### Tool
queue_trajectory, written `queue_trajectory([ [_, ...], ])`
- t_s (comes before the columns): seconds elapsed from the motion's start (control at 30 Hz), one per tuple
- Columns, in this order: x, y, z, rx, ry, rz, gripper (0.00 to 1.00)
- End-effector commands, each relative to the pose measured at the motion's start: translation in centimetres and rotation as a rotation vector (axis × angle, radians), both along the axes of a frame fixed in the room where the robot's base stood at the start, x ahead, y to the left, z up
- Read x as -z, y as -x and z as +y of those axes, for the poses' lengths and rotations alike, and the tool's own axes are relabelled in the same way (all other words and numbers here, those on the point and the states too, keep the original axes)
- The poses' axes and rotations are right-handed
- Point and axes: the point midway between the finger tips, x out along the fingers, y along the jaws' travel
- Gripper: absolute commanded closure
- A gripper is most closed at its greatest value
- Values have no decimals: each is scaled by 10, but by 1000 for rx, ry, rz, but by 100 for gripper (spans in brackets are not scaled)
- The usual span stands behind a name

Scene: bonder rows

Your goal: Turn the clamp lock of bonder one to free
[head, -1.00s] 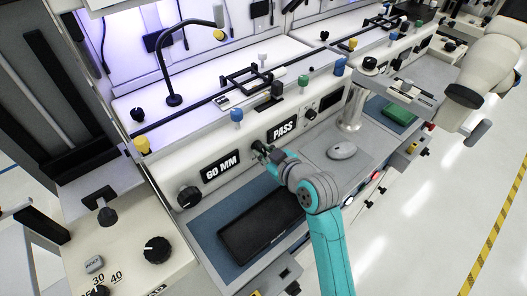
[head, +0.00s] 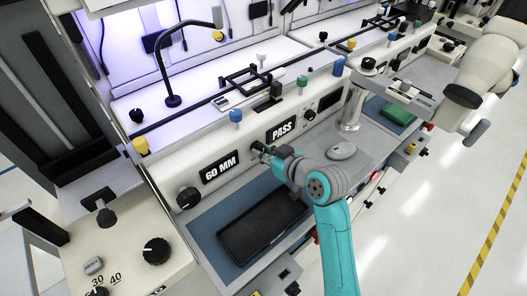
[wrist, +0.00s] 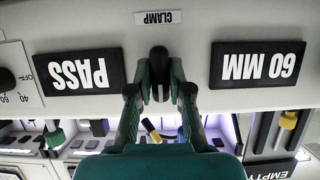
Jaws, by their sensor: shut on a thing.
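The clamp lock is a small dark knob (wrist: 158,56) under the label CLAMP (wrist: 158,18) in the wrist view, which shows the panel upside down. My gripper (wrist: 159,78) is shut on this knob, one green-and-dark finger on each side. In the head view my gripper (head: 262,149) reaches the front panel between the 60 MM sign (head: 220,167) and the PASS sign (head: 283,130). There the knob is mostly hidden by the fingers. I cannot read the lock's exact angle or any free mark.
A black knob (head: 188,197) sits left of the 60 MM sign. A dark tray (head: 255,232) lies on the blue mat below my arm. The aisle floor (head: 440,215) is clear.

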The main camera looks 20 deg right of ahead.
Motion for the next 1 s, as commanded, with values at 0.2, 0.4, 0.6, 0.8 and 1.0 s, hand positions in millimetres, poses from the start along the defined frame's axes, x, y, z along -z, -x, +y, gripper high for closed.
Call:
queue_trajectory([
  [0.2, 2, 0, 0, 0, -1, 4, 56],
  [0.4, 1, 0, 0, 0, 0, 2, 56],
  [0.6, -2, 6, -2, 1, 0, 2, 56],
  [0.8, -13, 33, -12, 4, 0, 1, 56],
  [1.0, -29, 68, -24, 4, 0, 1, 56],
])
